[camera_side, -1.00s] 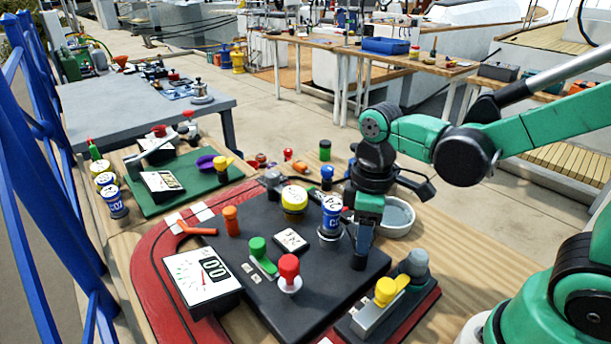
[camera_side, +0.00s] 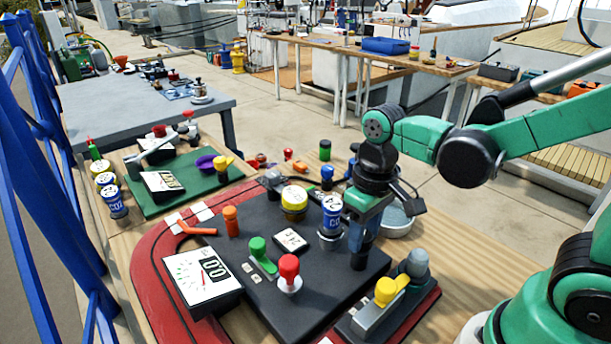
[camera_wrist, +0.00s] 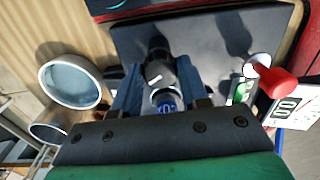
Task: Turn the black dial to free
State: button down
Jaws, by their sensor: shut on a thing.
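The black dial (camera_side: 358,262) is a short upright cylinder on the dark panel (camera_side: 215,240), near the panel's right edge in the side view. My gripper (camera_side: 361,243) points straight down over it and is shut around its upper part. In the wrist view the dial (camera_wrist: 156,72) shows between the two blue fingers of my gripper (camera_wrist: 160,88), with a white mark on its top. Part of the dial is hidden by the fingers. I cannot read which setting the mark points at.
A meter reading 0.0 (camera_side: 203,280) sits at the left.

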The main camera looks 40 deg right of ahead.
dwell(0.3)
jog(key=shift+c, duration=2.3)
grip_release()
jog(key=shift+r, duration=0.1)
jog(key=shift+d+r, duration=0.1)
jog(key=shift+r, duration=2.65)
